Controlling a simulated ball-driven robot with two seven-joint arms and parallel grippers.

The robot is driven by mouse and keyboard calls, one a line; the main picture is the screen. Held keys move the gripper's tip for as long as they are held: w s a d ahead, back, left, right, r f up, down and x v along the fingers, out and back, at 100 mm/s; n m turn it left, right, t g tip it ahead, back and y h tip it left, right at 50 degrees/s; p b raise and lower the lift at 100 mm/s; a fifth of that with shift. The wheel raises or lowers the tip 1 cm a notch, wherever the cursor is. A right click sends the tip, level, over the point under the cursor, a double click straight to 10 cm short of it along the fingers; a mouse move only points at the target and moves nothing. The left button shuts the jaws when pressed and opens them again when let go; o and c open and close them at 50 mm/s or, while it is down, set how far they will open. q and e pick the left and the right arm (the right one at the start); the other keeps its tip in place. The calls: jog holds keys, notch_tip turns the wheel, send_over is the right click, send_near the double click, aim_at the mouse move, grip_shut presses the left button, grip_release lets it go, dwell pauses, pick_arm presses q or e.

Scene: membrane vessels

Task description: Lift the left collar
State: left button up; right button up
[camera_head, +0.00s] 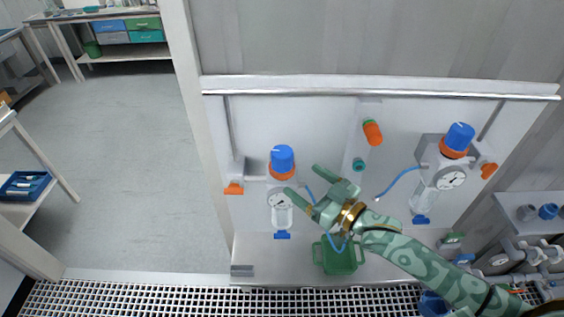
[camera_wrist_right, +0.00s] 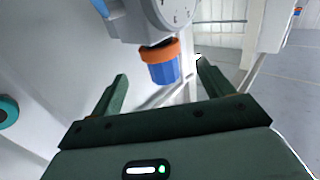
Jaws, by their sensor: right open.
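The left collar (camera_head: 283,176) is an orange ring under the blue knob (camera_head: 282,156) of the left vessel, on the pale panel. It also shows in the right wrist view (camera_wrist_right: 160,49), with the blue knob (camera_wrist_right: 165,73) pointing down in that picture. The collar sits against the vessel's grey body. My right gripper (camera_head: 302,180) is open and empty, just right of the collar and gauge in the head view. In the right wrist view its fingers (camera_wrist_right: 162,72) appear on either side of the knob, apart from it. My left gripper is not in view.
A second vessel with a blue knob (camera_head: 460,136) and gauge (camera_head: 451,178) is at the right. A green container (camera_head: 340,258) stands below my right gripper. An orange-capped part (camera_head: 372,132), a teal knob (camera_head: 358,164) and blue tubing (camera_head: 397,181) lie between the vessels.

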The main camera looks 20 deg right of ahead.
aim_at(292, 172)
jog(key=x, duration=0.7)
jog(key=shift+a, duration=0.1)
jog(key=shift+w+a, duration=0.3)
jog(key=shift+w, duration=0.35)
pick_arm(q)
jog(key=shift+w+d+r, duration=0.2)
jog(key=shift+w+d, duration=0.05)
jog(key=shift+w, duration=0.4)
